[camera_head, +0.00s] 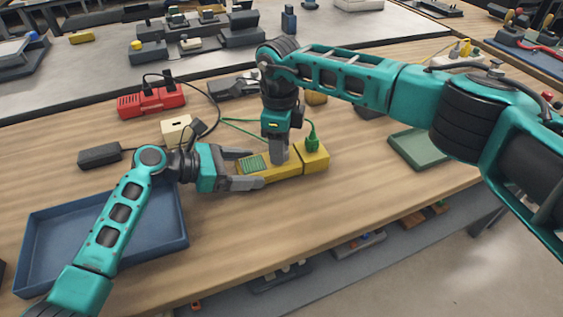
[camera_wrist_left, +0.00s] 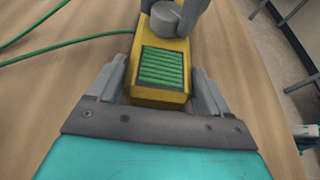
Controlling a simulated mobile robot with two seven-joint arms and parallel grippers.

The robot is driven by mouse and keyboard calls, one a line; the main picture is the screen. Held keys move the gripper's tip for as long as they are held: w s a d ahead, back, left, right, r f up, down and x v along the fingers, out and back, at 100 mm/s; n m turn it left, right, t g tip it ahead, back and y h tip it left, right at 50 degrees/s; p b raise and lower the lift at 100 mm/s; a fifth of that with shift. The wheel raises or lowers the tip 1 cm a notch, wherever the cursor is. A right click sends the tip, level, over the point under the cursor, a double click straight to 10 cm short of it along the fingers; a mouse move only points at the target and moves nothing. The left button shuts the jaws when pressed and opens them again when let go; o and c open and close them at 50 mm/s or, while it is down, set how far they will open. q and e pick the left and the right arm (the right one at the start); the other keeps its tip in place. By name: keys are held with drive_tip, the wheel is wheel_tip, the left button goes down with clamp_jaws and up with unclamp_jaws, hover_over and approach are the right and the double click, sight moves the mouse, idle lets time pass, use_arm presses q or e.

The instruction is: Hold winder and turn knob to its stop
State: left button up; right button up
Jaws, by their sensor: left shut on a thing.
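The yellow winder (camera_head: 285,172) lies on the wooden table, with a green ribbed panel at its left end; it also shows in the left wrist view (camera_wrist_left: 160,95). My left gripper (camera_head: 250,168) is shut on the winder's left end, one finger along each side. A grey round knob (camera_wrist_left: 166,18) sits on the winder beyond the green panel. My right gripper (camera_head: 279,155) points straight down at the knob from above. Its fingertips hide most of the knob in the head view, and whether they grip it cannot be made out. A green plug (camera_head: 311,143) stands in the winder's right end.
A blue tray (camera_head: 180,228) lies at the left and a green tray (camera_head: 420,150) at the right. Behind are a red socket block (camera_head: 152,103), a cream box (camera_head: 177,130) and a black block (camera_head: 100,155). A green cable runs behind the winder. The table in front is clear.

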drive_tip(key=c, duration=0.4)
drive_tip(key=shift+o, duration=0.2)
drive_tip(key=m, duration=1)
drive_tip(key=o, duration=0.7)
drive_tip(key=n, duration=1)
